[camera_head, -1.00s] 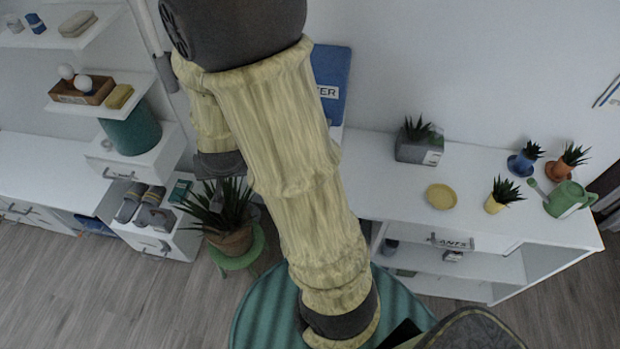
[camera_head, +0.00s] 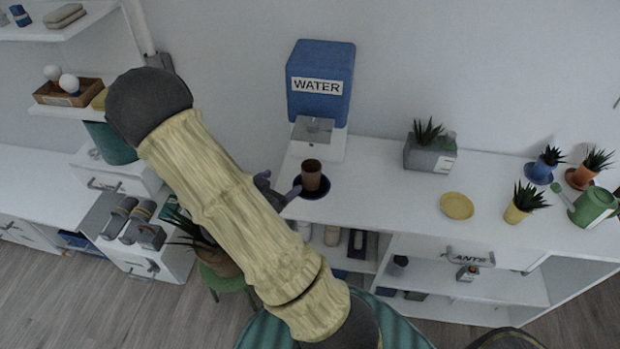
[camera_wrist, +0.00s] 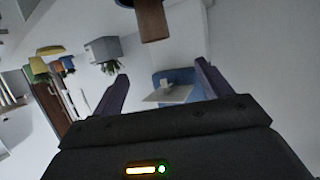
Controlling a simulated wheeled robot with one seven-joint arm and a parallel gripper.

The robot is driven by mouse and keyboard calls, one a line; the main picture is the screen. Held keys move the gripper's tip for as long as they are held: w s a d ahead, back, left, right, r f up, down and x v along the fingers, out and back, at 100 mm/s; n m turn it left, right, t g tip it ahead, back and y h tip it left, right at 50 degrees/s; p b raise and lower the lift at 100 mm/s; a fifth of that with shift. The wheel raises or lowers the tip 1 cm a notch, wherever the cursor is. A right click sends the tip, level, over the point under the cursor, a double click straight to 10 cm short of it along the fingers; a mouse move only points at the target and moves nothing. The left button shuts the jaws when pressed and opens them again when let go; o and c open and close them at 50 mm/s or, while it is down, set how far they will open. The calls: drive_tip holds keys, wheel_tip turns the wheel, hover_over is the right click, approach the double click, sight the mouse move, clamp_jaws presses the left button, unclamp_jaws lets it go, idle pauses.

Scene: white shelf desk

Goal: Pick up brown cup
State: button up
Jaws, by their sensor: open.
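The brown cup (camera_head: 311,176) stands upright on a dark blue saucer (camera_head: 313,193) on the white desk, in front of the blue water dispenser. My gripper (camera_head: 280,186) is just left of the cup in the head view, partly hidden behind my arm. In the wrist view my gripper (camera_wrist: 160,82) has its two fingers spread with nothing between them. The cup (camera_wrist: 152,18) shows there at the top, beyond the fingertips and cut off by the frame edge. I cannot tell whether a finger touches the cup or saucer.
The blue water dispenser (camera_head: 320,85) stands behind the cup. To the right are a grey planter (camera_head: 430,155), a yellow saucer (camera_head: 457,206) and several small potted plants. Shelves and drawers (camera_head: 150,255) stand at the left. The desk between cup and grey planter is clear.

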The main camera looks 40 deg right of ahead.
drive_tip(key=p, duration=0.1)
approach(316, 163)
drive_tip(key=w+d, duration=0.1)
drive_tip(key=d, duration=0.2)
drive_tip(key=shift+w+d+f, duration=0.3)
drive_tip(key=shift+d+f, duration=0.05)
drive_tip(key=x, duration=0.2)
drive_tip(key=f+p+x, duration=0.1)
drive_tip(key=x, duration=0.2)
drive_tip(key=shift+s, duration=0.15)
drive_tip(key=shift+c, duration=0.3)
drive_tip(key=c, duration=1.2)
drive_tip(key=shift+r, duration=0.15)
